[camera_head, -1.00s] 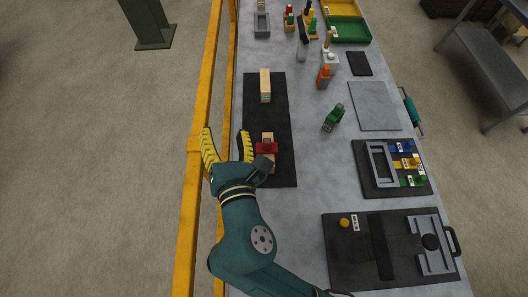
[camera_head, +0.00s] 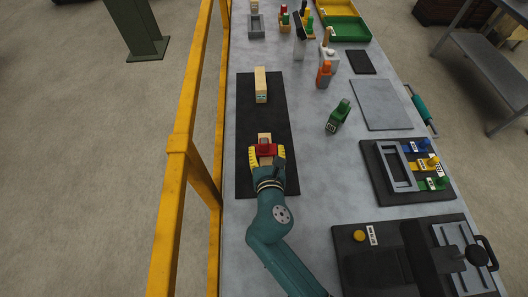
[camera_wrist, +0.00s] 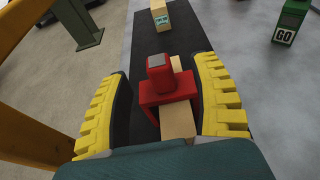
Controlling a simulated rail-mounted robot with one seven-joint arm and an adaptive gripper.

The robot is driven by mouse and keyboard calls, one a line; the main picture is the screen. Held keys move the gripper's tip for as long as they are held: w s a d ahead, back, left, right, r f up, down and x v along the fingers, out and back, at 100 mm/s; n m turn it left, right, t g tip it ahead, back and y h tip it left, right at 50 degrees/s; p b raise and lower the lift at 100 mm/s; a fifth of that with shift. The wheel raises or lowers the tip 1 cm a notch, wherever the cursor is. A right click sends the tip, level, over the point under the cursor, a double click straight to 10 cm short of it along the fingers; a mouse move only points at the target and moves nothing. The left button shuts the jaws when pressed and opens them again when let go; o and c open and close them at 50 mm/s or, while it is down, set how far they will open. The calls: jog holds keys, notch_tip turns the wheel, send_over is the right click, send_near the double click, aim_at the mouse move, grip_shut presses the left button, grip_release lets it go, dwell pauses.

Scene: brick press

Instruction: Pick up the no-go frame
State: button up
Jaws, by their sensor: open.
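The no-go frame is most likely the red frame (camera_wrist: 165,90) with a red knob on top; no label on it is readable. It sits across a tan brick (camera_wrist: 178,121) on the black mat (camera_head: 246,120), and the red frame also shows in the head view (camera_head: 264,149). My gripper (camera_wrist: 165,95) is open, with one yellow finger on each side of the red frame. The fingers look apart from the knob. A green piece marked GO (camera_wrist: 289,22) stands to the right in the wrist view, and it also shows in the head view (camera_head: 339,117).
A second tan block (camera_head: 261,85) stands farther up the mat. An orange piece (camera_head: 324,74) stands to the right. A dark tray with coloured handles (camera_head: 408,171) and a dark press fixture (camera_head: 415,262) lie at right. A yellow rail (camera_head: 175,190) runs along the left.

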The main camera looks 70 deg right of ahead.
aim_at(264, 145)
jog(key=x, duration=0.1)
jog(key=b+x, duration=0.1)
jog(key=x, duration=0.3)
jog(key=shift+w+f, duration=0.2)
jog(key=shift+f, duration=0.1)
grip_shut()
